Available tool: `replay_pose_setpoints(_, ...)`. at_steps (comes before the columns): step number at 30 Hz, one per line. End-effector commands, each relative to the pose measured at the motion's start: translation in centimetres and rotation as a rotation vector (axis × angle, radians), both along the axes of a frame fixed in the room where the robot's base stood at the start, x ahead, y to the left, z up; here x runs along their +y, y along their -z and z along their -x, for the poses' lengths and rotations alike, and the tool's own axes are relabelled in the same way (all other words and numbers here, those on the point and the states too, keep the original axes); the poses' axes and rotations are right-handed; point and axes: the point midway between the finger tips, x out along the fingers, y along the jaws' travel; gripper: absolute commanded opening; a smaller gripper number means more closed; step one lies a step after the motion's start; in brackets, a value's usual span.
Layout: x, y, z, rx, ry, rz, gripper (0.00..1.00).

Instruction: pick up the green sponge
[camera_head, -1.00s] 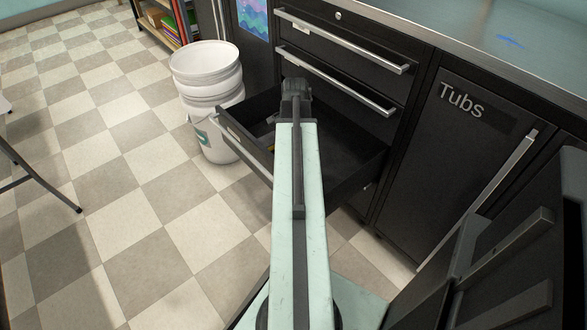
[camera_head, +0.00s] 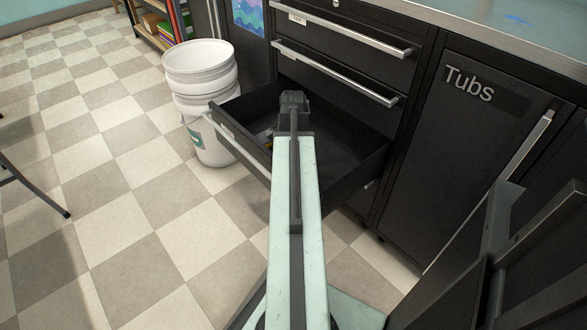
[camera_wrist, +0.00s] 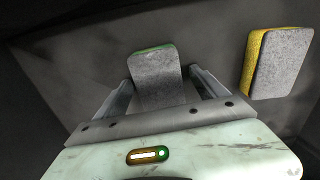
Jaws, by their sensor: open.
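The green sponge (camera_wrist: 156,78) shows in the wrist view as a grey scouring face with a thin green edge along its top. It lies inside the open drawer (camera_head: 345,172). My gripper (camera_wrist: 160,74) is open, with one finger on each side of the green sponge. Gaps show between the fingers and the sponge, and its lower end is hidden behind the gripper's crossbar. In the head view my arm hides the gripper, and I cannot make out the green sponge there.
A yellow sponge (camera_wrist: 256,58) with a grey face lies to the right of my gripper. Dark drawer walls surround the sponges. A white bucket stack (camera_head: 202,75) stands left of the drawer. A cabinet marked Tubs (camera_head: 460,130) is at the right.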

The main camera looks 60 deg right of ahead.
Motion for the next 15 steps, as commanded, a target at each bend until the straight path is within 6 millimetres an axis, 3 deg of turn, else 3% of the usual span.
replay_pose_setpoints(2, -0.01, -0.16, 0.01, 0.000, 0.000, 0.000, 0.82)
replay_pose_setpoints(9, -0.02, -0.17, 0.04, 0.000, 0.001, 0.000, 0.17)
replay_pose_setpoints(15, -0.04, -0.19, 0.06, 0.000, 0.001, 0.000, 0.17)
